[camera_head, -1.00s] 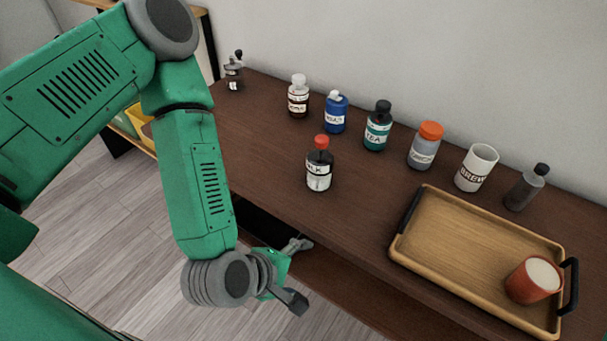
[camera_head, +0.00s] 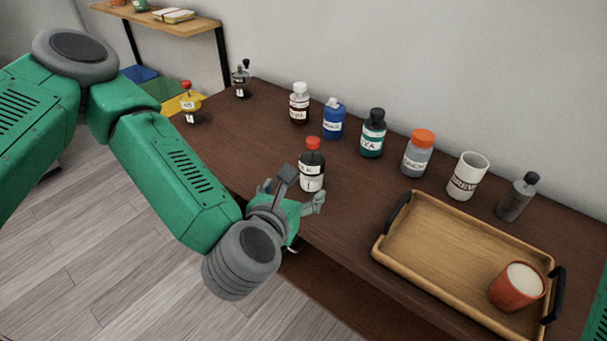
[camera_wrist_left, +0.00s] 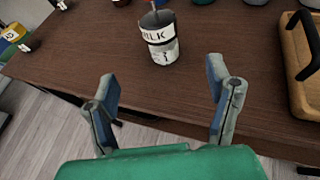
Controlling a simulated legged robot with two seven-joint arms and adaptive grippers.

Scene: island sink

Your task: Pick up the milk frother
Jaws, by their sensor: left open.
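A dark jar with a red top and a white label (camera_head: 312,172) stands upright near the table's front edge; it is the likeliest milk frother. In the left wrist view the jar (camera_wrist_left: 161,42) reads "MILK", and its top is cut off by the frame. My left gripper (camera_head: 303,188) is open and empty at the front edge, just in front of the jar. In the left wrist view its two fingers (camera_wrist_left: 163,88) are spread apart, with the jar beyond them, roughly centred between them. My right gripper is not in view.
Behind stand a brown bottle (camera_head: 299,104), blue bottle (camera_head: 333,120), teal jar (camera_head: 373,135), orange-lidded jar (camera_head: 417,155), white mug (camera_head: 467,177) and grey bottle (camera_head: 517,198). A wooden tray (camera_head: 425,262) with a red cup (camera_head: 517,288) lies right.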

